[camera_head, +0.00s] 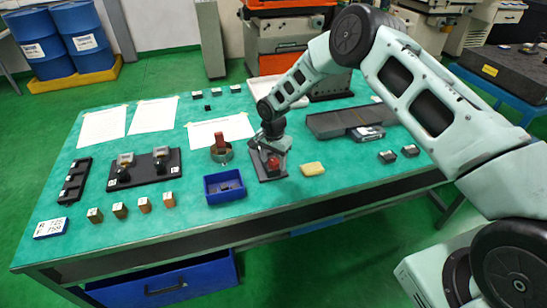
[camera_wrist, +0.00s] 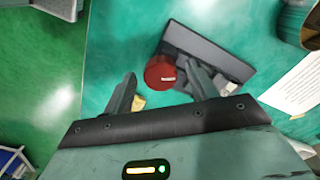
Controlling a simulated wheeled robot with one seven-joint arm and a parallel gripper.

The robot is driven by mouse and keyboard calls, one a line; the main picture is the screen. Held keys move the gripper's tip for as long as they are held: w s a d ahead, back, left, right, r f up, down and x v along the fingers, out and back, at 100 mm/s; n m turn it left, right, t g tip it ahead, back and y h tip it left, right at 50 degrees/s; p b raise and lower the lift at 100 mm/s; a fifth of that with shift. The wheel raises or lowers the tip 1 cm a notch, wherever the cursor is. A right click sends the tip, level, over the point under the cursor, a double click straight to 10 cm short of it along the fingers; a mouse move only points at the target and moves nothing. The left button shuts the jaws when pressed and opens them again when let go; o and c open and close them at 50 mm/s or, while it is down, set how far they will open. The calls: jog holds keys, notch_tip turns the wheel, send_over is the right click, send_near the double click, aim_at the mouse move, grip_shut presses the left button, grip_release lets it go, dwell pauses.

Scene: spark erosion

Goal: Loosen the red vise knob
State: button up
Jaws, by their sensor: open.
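The red vise knob (camera_head: 273,164) is on the front of the small dark vise (camera_head: 264,172) on the green table. It also shows in the wrist view (camera_wrist: 158,72), with the grey and dark vise (camera_wrist: 210,50) behind it. My gripper (camera_head: 273,147) is over the vise, pointing down. In the wrist view my gripper (camera_wrist: 160,75) has its two fingers apart, and the knob appears between the fingertips, closer to the right finger. The jaws are not closed on it. I cannot tell whether the right finger touches the knob.
A yellow block (camera_head: 312,169) lies right of the vise. A blue bin (camera_head: 224,187) stands at its left front, and a round metal cup (camera_head: 221,154) with a red-brown handled item is to the left. A dark flat plate (camera_head: 335,122) lies at the right back. Paper sheets (camera_head: 220,131) lie behind.

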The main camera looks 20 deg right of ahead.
jog(key=c, duration=1)
